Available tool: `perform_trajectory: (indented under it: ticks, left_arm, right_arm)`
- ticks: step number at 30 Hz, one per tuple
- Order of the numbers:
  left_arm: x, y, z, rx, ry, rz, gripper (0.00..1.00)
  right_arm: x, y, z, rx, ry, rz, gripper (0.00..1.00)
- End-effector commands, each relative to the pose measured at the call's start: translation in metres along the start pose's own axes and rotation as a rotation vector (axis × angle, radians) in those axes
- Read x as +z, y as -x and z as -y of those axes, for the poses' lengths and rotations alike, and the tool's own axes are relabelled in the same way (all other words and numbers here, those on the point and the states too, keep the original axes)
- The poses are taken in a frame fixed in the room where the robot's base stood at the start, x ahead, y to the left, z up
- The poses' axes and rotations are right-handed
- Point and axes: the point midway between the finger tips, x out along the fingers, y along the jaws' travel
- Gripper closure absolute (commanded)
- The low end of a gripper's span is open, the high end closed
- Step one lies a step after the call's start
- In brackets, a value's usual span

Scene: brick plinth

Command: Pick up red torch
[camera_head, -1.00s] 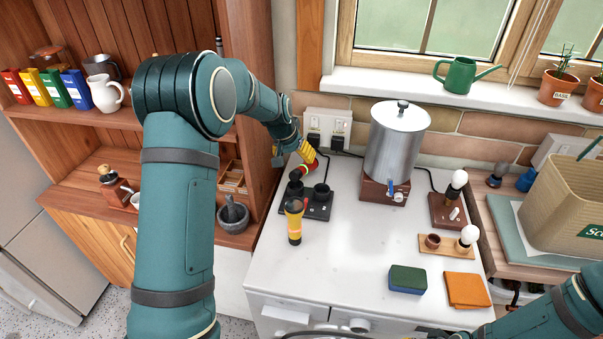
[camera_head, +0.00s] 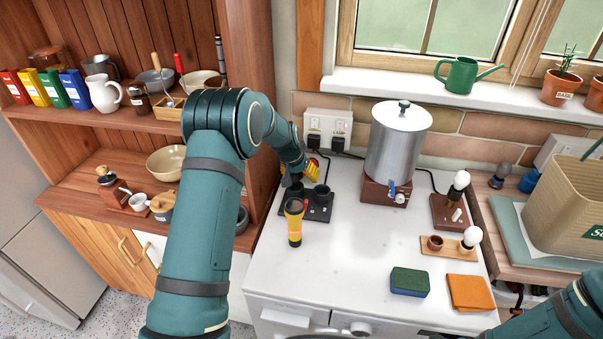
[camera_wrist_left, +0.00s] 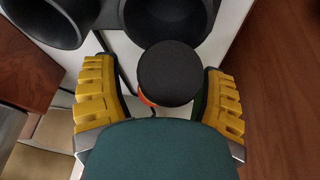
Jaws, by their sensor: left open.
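The red torch shows in the left wrist view as a round black end (camera_wrist_left: 168,72) with a thin orange-red edge under it. In the head view it is mostly hidden behind my left gripper (camera_head: 308,172). My left gripper is open, its yellow fingers on either side of the torch's black end in the wrist view. I cannot tell whether they touch it. A yellow and black torch (camera_head: 294,225) stands upright on the white counter (camera_head: 340,260). My right gripper is out of view; only part of that arm shows at bottom right.
A black block with round cups (camera_head: 318,207) lies just below my left gripper. Wall plugs (camera_head: 313,142) and cables are behind it. The wooden shelf unit (camera_head: 245,60) is close on the left. A metal urn (camera_head: 398,140) stands to the right. The front middle counter is clear.

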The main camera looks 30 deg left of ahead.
Motion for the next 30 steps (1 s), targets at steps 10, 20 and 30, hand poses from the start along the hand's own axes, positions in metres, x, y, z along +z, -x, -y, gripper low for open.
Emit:
perform_trajectory:
  ticks: [10,20,30]
  left_arm:
    - [0.000,0.001,0.000,0.000,0.000,0.000,1.00]
    - [0.000,0.001,0.000,0.000,0.000,0.001,1.00]
    - [-0.019,0.043,-0.004,0.000,-0.001,-0.005,1.00]
  right_arm:
    - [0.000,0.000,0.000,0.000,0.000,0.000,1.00]
    - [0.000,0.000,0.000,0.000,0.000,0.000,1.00]
    - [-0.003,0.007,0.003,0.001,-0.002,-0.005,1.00]
